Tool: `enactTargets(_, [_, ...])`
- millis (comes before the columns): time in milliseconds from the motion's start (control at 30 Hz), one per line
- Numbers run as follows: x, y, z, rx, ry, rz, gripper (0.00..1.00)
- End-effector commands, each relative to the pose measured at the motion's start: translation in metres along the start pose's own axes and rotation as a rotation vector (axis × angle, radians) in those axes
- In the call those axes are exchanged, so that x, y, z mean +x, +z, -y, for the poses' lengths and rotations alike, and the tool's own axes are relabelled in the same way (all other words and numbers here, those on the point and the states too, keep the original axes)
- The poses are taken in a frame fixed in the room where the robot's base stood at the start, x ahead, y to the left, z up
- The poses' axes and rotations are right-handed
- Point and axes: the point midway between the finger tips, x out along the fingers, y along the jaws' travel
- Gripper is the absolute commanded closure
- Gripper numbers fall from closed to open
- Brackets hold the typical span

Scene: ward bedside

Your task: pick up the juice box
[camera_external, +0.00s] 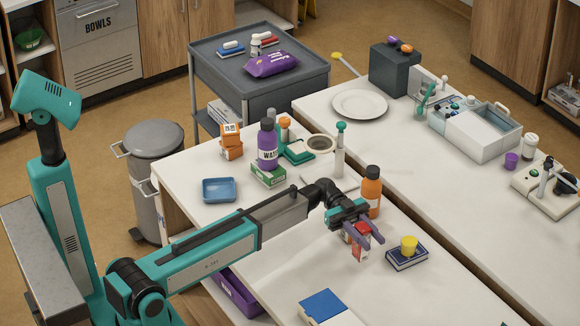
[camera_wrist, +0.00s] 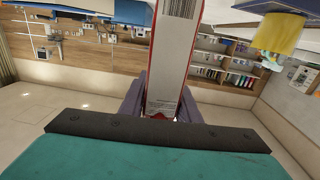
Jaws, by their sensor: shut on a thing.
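The juice box (camera_external: 361,244) is a small red and white carton between the fingers of my gripper (camera_external: 368,240), over the front part of the near table. In the wrist view the juice box (camera_wrist: 174,60) shows a white side with red edges and stands between the two grey-purple fingers (camera_wrist: 163,105). My gripper is shut on it. The fingers partly hide the box in the outside view. I cannot tell whether its bottom touches the table.
An orange bottle (camera_external: 371,190) stands just behind my gripper. A yellow cup (camera_external: 409,246) sits on a dark blue book (camera_external: 406,260) close to the right. A blue-and-white object (camera_external: 325,306) lies at the front. A blue tray (camera_external: 219,190) and purple bottle (camera_external: 267,146) are farther left.

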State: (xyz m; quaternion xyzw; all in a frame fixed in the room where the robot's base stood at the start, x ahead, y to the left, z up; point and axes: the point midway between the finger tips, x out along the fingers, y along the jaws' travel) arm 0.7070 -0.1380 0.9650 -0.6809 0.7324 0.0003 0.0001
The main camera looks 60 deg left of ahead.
Motion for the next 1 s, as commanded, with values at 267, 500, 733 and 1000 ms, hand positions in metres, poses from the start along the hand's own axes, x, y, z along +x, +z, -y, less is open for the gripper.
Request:
enactTargets(267, [0.0,-0.037,0.0,0.003,0.0,-0.001,0.98])
enactTargets(500, [0.0,-0.056,0.0,0.002,0.0,-0.001,0.98])
enactTargets(733, [0.0,-0.061,0.0,0.001,0.0,-0.001,0.98])
enactTargets(1000, [0.0,-0.06,0.0,0.001,0.0,-0.001,0.98])
